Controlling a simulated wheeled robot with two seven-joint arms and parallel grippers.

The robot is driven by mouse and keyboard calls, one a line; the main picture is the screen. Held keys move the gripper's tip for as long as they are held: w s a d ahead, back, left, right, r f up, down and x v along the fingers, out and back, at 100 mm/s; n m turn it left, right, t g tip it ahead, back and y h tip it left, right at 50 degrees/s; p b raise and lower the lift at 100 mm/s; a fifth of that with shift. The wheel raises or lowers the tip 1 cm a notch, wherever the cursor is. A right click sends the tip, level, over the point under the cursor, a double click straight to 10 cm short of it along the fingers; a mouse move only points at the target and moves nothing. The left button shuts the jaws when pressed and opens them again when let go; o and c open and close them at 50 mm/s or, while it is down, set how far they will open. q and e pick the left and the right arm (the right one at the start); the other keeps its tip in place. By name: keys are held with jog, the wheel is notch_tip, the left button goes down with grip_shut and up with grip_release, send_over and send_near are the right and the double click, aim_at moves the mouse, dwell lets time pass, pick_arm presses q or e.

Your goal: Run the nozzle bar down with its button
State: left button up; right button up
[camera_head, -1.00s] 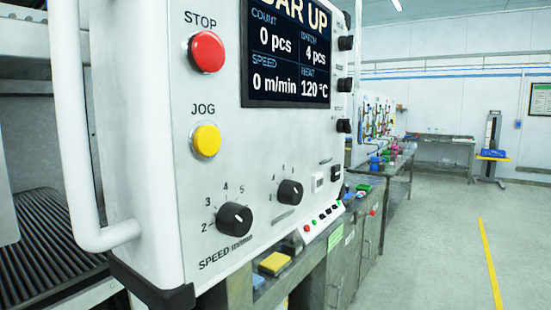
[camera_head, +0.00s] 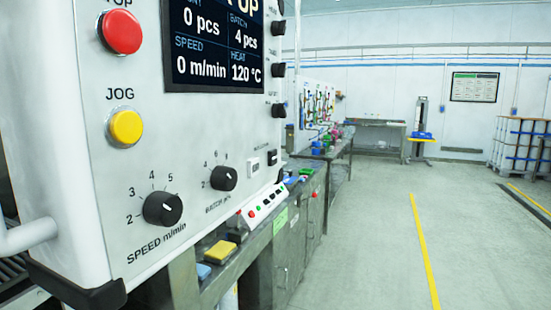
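A white control panel (camera_head: 205,120) fills the left of the view. It carries a red stop button (camera_head: 121,32), a yellow JOG button (camera_head: 125,127), a black SPEED knob (camera_head: 163,208) and a second black knob (camera_head: 224,178). Its dark screen (camera_head: 213,45) reads 0 pcs, batch 4 pcs, 0 m/min and 120 °C; the top is cut off. A low white button strip (camera_head: 264,204) with small red, green and white buttons sits beyond the panel's lower right. No nozzle bar can be made out. Neither gripper is in view.
A grey bench (camera_head: 285,250) runs back beside the panel, with a yellow block (camera_head: 220,252) on it. A white handle (camera_head: 28,236) sticks out at lower left. Open floor with a yellow line (camera_head: 422,245) lies to the right. Stacked drums (camera_head: 520,145) stand far right.

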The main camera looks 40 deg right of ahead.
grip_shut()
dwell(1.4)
